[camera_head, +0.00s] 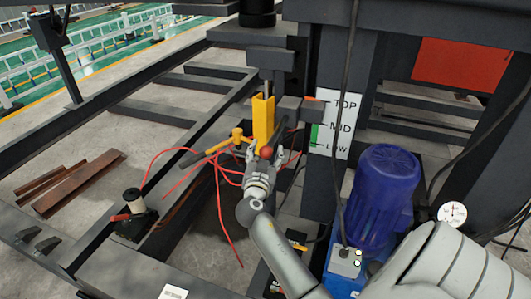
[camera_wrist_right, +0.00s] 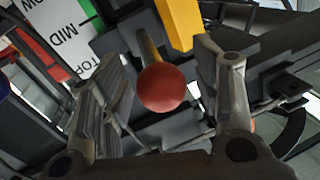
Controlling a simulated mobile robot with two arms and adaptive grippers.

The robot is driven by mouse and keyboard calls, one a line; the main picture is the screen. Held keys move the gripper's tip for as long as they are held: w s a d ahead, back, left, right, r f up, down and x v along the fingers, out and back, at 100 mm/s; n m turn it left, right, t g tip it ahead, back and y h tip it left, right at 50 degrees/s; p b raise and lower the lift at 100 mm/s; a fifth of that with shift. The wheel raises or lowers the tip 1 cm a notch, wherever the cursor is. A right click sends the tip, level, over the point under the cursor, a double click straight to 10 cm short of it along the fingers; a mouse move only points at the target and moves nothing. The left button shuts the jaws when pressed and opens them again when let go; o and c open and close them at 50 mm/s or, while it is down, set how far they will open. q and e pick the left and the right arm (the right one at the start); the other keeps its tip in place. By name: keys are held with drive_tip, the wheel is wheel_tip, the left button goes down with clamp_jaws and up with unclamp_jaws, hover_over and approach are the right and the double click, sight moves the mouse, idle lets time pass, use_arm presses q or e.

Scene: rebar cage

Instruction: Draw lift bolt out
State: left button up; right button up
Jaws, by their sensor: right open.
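A red ball knob (camera_head: 266,152) sits on a short rod in front of a yellow upright bracket (camera_head: 263,120); I take it for the lift bolt's end. In the right wrist view the red knob (camera_wrist_right: 163,88) is between the fingers, with a yellowish rod (camera_wrist_right: 150,48) running behind it. The yellow bracket (camera_wrist_right: 178,22) shows behind it at the top. My right gripper (camera_head: 262,167) is open around the knob, with visible gaps on both sides (camera_wrist_right: 165,100). The rod's far end is hidden. My left gripper is not in view.
A TOP/MID/LOW sign (camera_head: 331,124) is right of the bracket. A yellow lever (camera_head: 210,152) with red cables (camera_head: 221,200) lies left of it. A blue motor (camera_head: 384,190) stands close right of my arm. Dark steel beams (camera_head: 180,220) surround the area.

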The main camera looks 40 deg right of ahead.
drive_tip(key=shift+c, duration=0.4)
clamp_jaws()
drive_tip(key=v, duration=0.1)
drive_tip(key=b+v, duration=0.1)
drive_tip(key=v, duration=0.1)
drive_tip(key=b+v, duration=0.1)
drive_tip(key=shift+w+a+f, duration=0.2)
drive_tip(key=shift+a, duration=0.35)
drive_tip(key=shift+c, duration=1.3)
unclamp_jaws()
drive_tip(key=o, duration=0.3)
drive_tip(key=shift+s+a+r, duration=0.1)
drive_tip(key=shift+a+r, duration=0.1)
drive_tip(key=shift+o, duration=0.2)
